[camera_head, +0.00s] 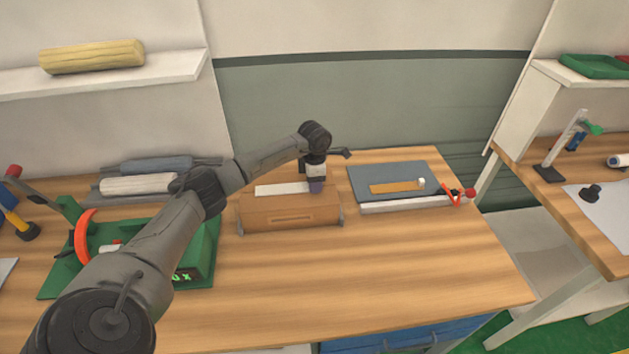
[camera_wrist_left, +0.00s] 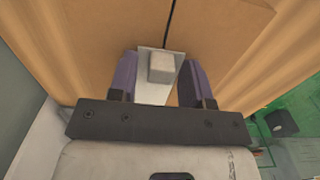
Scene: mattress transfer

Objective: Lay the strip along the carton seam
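The brown carton (camera_head: 285,208) lies on the wooden table, and its top fills much of the left wrist view (camera_wrist_left: 100,25). A white strip (camera_head: 280,189) lies across the carton top in the head view. In the left wrist view, a pale strip (camera_wrist_left: 150,92) carries a small light block (camera_wrist_left: 161,68), and the dark seam (camera_wrist_left: 173,22) runs on beyond its end. My left gripper (camera_head: 316,187) points down at the strip's right end. Its purple fingers (camera_wrist_left: 160,80) stand open on either side of the block, with visible gaps. My right gripper is out of view.
Right of the carton, a grey mat (camera_head: 375,172) holds an orange strip (camera_head: 395,186) with a white block at one end. A green fixture (camera_head: 205,250) stands to the left, partly behind my arm. The front right tabletop (camera_head: 430,270) is clear.

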